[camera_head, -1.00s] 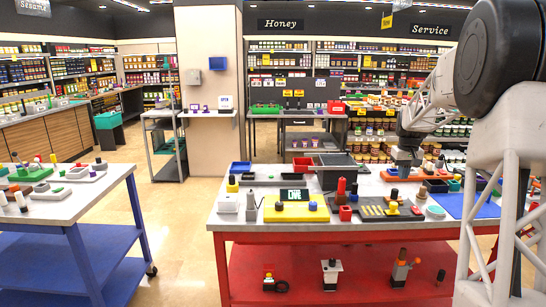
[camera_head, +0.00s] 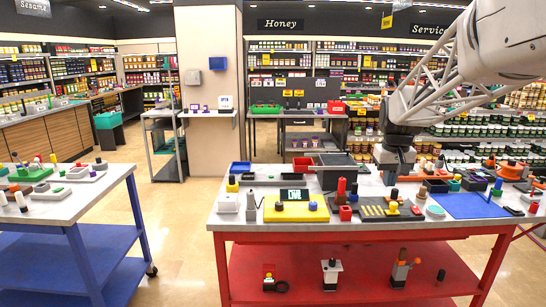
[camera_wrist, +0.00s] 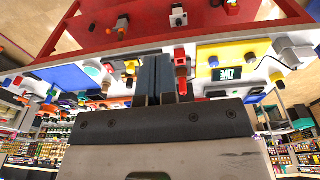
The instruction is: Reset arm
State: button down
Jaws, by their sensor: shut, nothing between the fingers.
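My gripper (camera_head: 397,168) hangs on my arm over the back right part of the red-framed table (camera_head: 340,228) in the head view, pointing down. In the wrist view, which shows the table upside down, its two dark fingers (camera_wrist: 159,62) are together with nothing between them. Whether the fingertips are close to the table's back items cannot be told from the head view.
The table carries a yellow box (camera_head: 296,212), a red pump-like part (camera_head: 341,190), a blue mat (camera_head: 468,205), a dark tray (camera_head: 340,160) and several small parts. A blue table (camera_head: 75,250) stands at left. Floor between the tables is free.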

jog(key=s+a+f, duration=0.2)
jog(key=s+a, duration=0.2)
jog(key=s, duration=0.8)
jog(key=s+a+f, duration=0.3)
jog(key=s+a, duration=0.1)
jog(key=s, duration=0.8)
jog(key=s+a+f+t, duration=0.1)
jog(key=s+a+f, duration=0.2)
jog(key=s, duration=0.9)
jog(key=shift+s+a, duration=0.35)
jog(key=shift+a, duration=0.75)
jog(key=w+d+r+n, duration=0.3)
jog(key=w+d, duration=0.2)
jog(key=w, duration=0.8)
jog(key=w+d+r+n, duration=0.3)
jog(key=w+d, duration=0.2)
jog(key=w, duration=0.7)
jog(key=w+d+r+n, duration=0.3)
jog(key=w+d, duration=0.2)
jog(key=w, duration=0.8)
jog(key=w+d+f+n, duration=0.4)
jog(key=w+d+f, duration=0.2)
jog(key=w+d, duration=0.7)
jog(key=w+d+f+n+g, duration=0.1)
jog(key=w+d+f+n, duration=0.4)
jog(key=w+d, duration=0.9)
jog(key=shift+w+f, duration=0.4)
jog(key=shift+f, duration=0.75)
